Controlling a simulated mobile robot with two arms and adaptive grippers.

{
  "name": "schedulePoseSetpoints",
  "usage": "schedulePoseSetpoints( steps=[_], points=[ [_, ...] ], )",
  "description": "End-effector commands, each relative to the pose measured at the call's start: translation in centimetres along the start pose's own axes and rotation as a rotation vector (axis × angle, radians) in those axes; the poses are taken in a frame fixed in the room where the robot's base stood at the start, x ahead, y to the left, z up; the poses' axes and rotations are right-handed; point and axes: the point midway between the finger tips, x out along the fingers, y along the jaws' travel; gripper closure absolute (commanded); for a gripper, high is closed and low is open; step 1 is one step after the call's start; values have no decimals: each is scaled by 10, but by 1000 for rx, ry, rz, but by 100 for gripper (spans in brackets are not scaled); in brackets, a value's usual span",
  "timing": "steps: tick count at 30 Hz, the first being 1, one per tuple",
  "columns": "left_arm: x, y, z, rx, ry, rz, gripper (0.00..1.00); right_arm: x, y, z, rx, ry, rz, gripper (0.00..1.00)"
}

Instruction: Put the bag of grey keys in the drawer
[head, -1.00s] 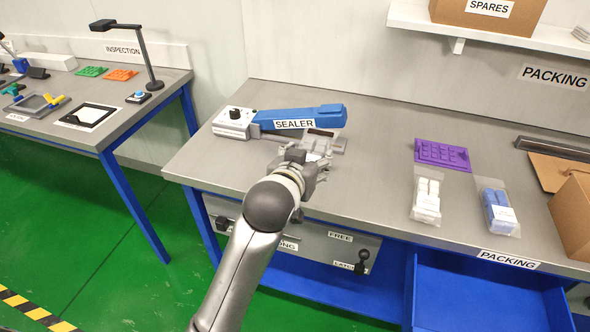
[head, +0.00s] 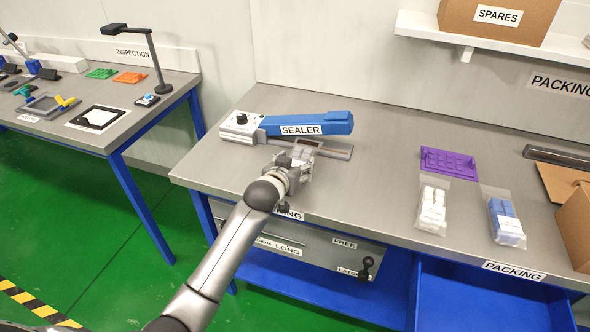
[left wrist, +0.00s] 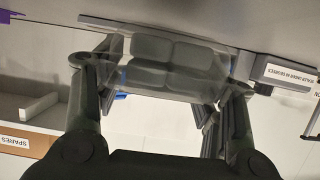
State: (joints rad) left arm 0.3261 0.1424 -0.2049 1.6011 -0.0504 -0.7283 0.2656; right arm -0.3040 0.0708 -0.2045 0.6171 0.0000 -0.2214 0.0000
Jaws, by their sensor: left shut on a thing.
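The clear bag of grey keys (left wrist: 165,65) is between the fingers of my left gripper (left wrist: 160,90) in the left wrist view, with several grey keys visible through the film. In the head view the left gripper (head: 300,165) is shut on the bag at the front of the blue sealer (head: 315,124), and hides most of it. I cannot tell whether the bag still touches the sealer or the bench. An open blue drawer (head: 455,298) is under the bench at the lower right; its visible floor is bare. My right gripper is not in view.
On the bench (head: 370,170), a bag of white keys (head: 432,207), a bag of blue keys (head: 503,217) and a purple tray (head: 448,162) lie to the right. A cardboard box (head: 575,230) stands at the right edge. The bench middle is clear.

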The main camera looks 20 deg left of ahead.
Motion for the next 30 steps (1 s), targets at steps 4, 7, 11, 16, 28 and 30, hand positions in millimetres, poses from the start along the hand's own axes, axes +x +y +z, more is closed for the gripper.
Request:
schedulePoseSetpoints(
  steps=[4,7,11,16,28,30],
  points=[
    [5,1,15,1,-1,1,72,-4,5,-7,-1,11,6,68],
    [6,1,17,1,0,2,72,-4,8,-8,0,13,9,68],
    [6,1,17,1,0,2,72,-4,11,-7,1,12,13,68],
    [8,1,21,1,-3,1,36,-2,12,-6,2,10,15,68],
    [7,1,21,1,-3,1,16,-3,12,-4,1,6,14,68],
    [7,1,20,1,-2,1,16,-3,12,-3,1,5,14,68]
  ],
)
